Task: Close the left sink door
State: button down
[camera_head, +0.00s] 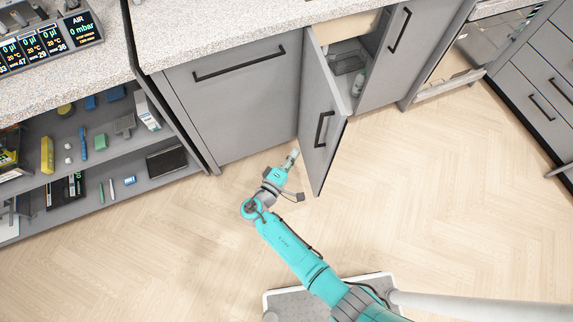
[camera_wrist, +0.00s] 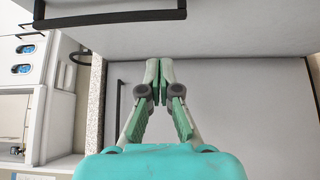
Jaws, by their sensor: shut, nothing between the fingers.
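The left sink door (camera_head: 313,95) is a grey panel standing open, swung out from the cabinet toward the room. Its black vertical handle (camera_head: 323,130) is on its outer face. In the wrist view the door (camera_wrist: 235,30) fills the top, with its handle (camera_wrist: 110,18) at upper left. My gripper (camera_head: 294,154) is low, left of the door, on its outer-face side. In the wrist view my gripper (camera_wrist: 159,64) has its fingertips together and empty, close to the door's face. I cannot tell whether they touch it.
A closed grey panel (camera_head: 238,110) with a horizontal handle is left of the door. The open cabinet holds a bottle (camera_head: 359,82) and a basket (camera_head: 349,63). Open shelves (camera_head: 120,190) stand at left. The floor (camera_head: 450,200) right of the door is clear.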

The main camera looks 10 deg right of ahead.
jog(key=shift+w+d, duration=0.25)
jog(key=shift+d, duration=0.6)
jog(key=shift+w+d, duration=0.3)
jog(key=shift+d, duration=0.55)
jog(key=shift+w+d, duration=0.25)
jog(key=shift+d, duration=0.6)
jog(key=shift+d, duration=0.1)
